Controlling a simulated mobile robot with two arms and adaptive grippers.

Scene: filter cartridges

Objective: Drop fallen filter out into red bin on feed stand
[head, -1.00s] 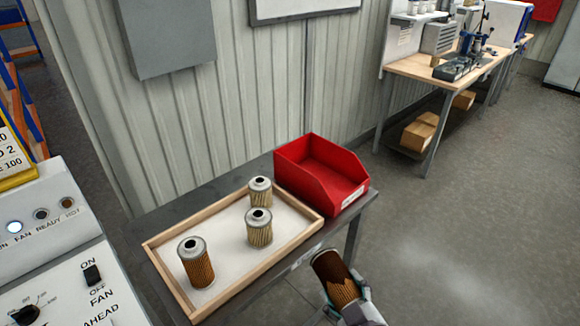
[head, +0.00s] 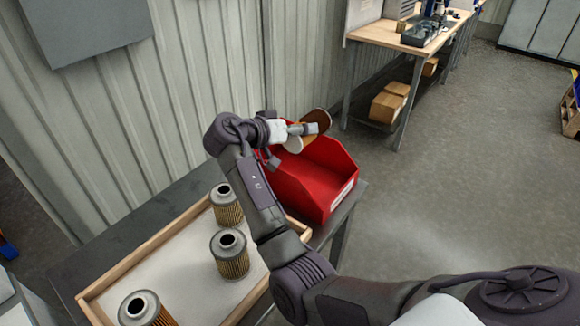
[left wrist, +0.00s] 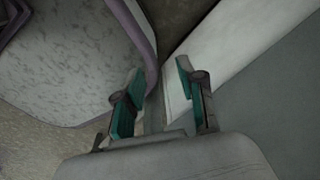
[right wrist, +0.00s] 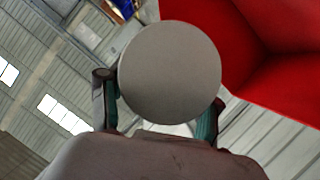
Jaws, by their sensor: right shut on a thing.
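The filter (head: 317,121) is brown with a pale round end and is held by my right gripper (head: 303,130) over the back part of the red bin (head: 318,186). In the right wrist view the filter's round grey end (right wrist: 170,72) fills the space between the fingers, with the bin's red wall (right wrist: 272,60) beside it. The bin stands on the dark feed stand (head: 150,222), and its visible inside looks empty. My left gripper (left wrist: 157,105) is open with nothing between its fingers; it is not in the head view.
A wood-rimmed tray (head: 140,259) on the stand holds three upright filters, one of them (head: 229,254) close to my right arm. A ribbed wall (head: 190,80) rises behind the stand. A workbench (head: 405,35) stands farther back, with open floor to the right.

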